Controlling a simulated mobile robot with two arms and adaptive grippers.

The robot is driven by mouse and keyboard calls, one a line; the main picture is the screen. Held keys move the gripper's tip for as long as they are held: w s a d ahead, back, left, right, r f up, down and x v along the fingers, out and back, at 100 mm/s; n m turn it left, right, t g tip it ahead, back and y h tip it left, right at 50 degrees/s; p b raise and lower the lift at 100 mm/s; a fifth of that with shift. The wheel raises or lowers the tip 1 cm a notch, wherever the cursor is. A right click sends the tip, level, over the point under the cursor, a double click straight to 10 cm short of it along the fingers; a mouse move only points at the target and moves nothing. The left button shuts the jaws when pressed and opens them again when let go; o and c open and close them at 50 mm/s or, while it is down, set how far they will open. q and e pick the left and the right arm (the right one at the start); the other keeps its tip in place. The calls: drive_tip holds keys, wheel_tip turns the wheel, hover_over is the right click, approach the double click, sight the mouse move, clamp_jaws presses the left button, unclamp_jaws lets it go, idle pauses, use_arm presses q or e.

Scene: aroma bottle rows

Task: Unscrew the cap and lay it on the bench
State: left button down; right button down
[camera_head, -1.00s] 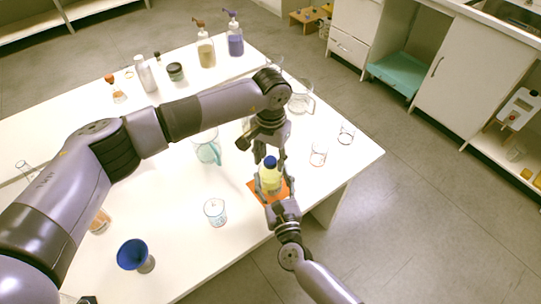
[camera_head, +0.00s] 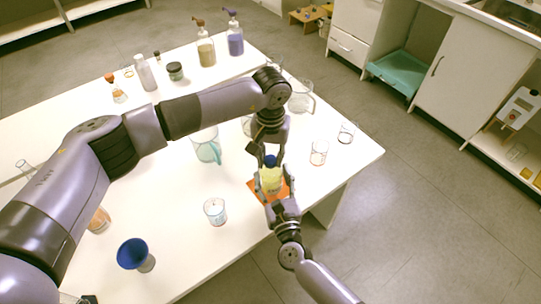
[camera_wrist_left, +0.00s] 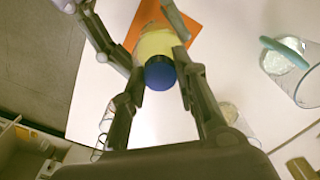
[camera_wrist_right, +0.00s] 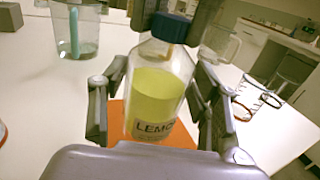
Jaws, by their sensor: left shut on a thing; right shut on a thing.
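A clear bottle (camera_head: 270,181) with yellow liquid and a "LEMO…" label stands upright on an orange mat (camera_head: 254,188) near the bench's front edge. Its blue cap (camera_head: 270,160) sits on the neck; it also shows in the left wrist view (camera_wrist_left: 160,74) and right wrist view (camera_wrist_right: 170,27). My left gripper (camera_head: 269,157) comes from above and is shut on the cap, its fingers on both sides. My right gripper (camera_head: 271,190) is shut on the bottle body from the front, with a finger on each side in the right wrist view (camera_wrist_right: 155,105).
On the white bench (camera_head: 180,250), a teal-handled beaker (camera_head: 207,148) stands behind left of the bottle and a small beaker (camera_head: 215,211) to its left. A blue funnel (camera_head: 132,253) is front left. Glass beakers (camera_head: 319,154) stand to the right. Bare bench lies between them.

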use_arm(q)
drive_tip(key=n, duration=0.3)
drive_tip(key=shift+n, duration=0.4)
drive_tip(key=n, duration=0.3)
drive_tip(key=shift+n, duration=0.4)
drive_tip(key=n, duration=0.7)
drive_tip(key=shift+n, duration=0.3)
drive_tip(key=n, duration=0.3)
drive_tip(key=shift+n, duration=0.4)
drive_tip(key=n, duration=0.3)
drive_tip(key=shift+r+n, duration=0.1)
drive_tip(key=shift+n, duration=0.3)
drive_tip(key=n, duration=0.5)
drive_tip(key=shift+n, duration=0.4)
drive_tip(key=n, duration=0.5)
drive_tip(key=shift+n, duration=0.3)
drive_tip(key=n, duration=0.5)
drive_tip(key=shift+n, duration=0.4)
drive_tip(key=n, duration=0.5)
drive_tip(key=shift+n, duration=0.3)
drive_tip(key=n, duration=0.4)
drive_tip(key=shift+n, duration=0.3)
